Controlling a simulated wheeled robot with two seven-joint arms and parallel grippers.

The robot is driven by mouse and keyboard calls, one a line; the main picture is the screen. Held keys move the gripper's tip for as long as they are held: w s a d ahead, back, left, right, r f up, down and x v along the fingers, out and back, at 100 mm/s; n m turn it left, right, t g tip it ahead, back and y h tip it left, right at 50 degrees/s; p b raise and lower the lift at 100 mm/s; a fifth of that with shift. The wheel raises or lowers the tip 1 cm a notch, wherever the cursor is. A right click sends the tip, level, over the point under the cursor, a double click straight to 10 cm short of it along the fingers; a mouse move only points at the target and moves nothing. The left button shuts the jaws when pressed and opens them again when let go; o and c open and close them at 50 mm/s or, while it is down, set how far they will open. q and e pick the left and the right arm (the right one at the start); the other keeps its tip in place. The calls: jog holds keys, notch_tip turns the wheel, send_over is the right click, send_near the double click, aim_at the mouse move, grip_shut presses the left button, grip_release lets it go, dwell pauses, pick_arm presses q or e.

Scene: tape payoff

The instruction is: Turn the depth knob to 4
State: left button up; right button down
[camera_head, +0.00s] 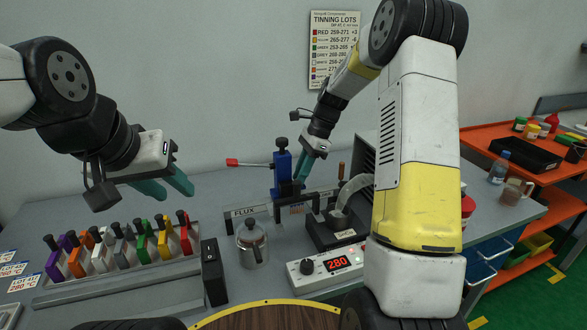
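A blue upright fixture (283,168) stands at the back of the grey bench, with a black knob (281,143) on top and a red-tipped lever pointing left. Another black knob (307,267) is on a white control box (325,268) whose red display reads 280. I cannot read a depth scale on either knob. My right gripper (302,172) points down just right of the blue fixture; its teal fingers are small and overlap it, so contact and opening are unclear. My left gripper (175,190) is open and empty, above the row of coloured holders.
Several coloured holders (103,259) stand in a rack at left. A metal pot (252,243) and black solder unit (335,226) stand mid-bench. A wall chart (334,50) lists tinning lots. An orange cart (540,160) is at right. My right arm hides part of the bench.

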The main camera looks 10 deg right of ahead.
jog(key=n, duration=0.2)
jog(key=n+g, duration=0.1)
jog(key=n, duration=0.1)
jog(key=n+g+h, duration=0.1)
jog(key=n, duration=0.1)
jog(key=shift+w+a, duration=0.15)
jog(key=shift+w, duration=0.1)
dwell(0.3)
jog(key=c, duration=1.4)
grip_release()
jog(key=shift+o, duration=0.2)
